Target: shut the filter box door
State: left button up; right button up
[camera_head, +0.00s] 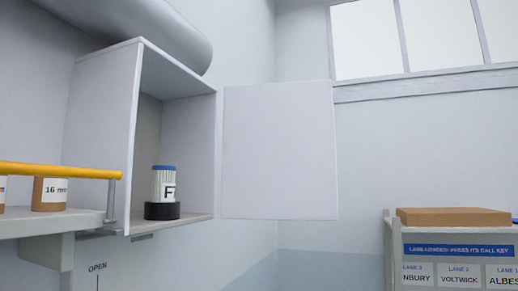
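The filter box (104,135) is a pale grey open-fronted box on the wall at the left of the head view. Its flat door (279,150) stands wide open, swung out to the right from the box's right edge. Inside, a white filter (161,186) with a blue top and a letter F label stands upright in a black base (162,211) on the box floor. Neither of my grippers shows in this view.
A yellow rail (60,170) runs in front of the box at the left, above a shelf (40,223) with brown rolls (50,194). At the lower right stands a cabinet (460,250) with lane labels and a brown box (454,217) on top. Open space lies between door and cabinet.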

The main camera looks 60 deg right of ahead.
aim_at(280, 162)
jog(key=l+u, duration=0.7)
jog(key=u, duration=0.2)
jog(key=k+l+u, duration=0.1)
jog(key=l, duration=0.3)
jog(key=k+l+u, duration=0.1)
jog(key=l, duration=0.3)
jog(key=k+l, duration=0.2)
jog(key=l, duration=0.2)
jog(key=k+l+u, duration=0.15)
jog(key=l, duration=0.2)
jog(key=k+l+u, duration=0.1)
jog(key=l, duration=0.3)
jog(key=k+l+u, duration=0.1)
jog(key=k+l, duration=0.3)
jog(key=l, duration=0.2)
jog(key=k+l, duration=0.15)
jog(key=l, duration=0.15)
jog(key=k+l, duration=0.15)
jog(key=l, duration=0.2)
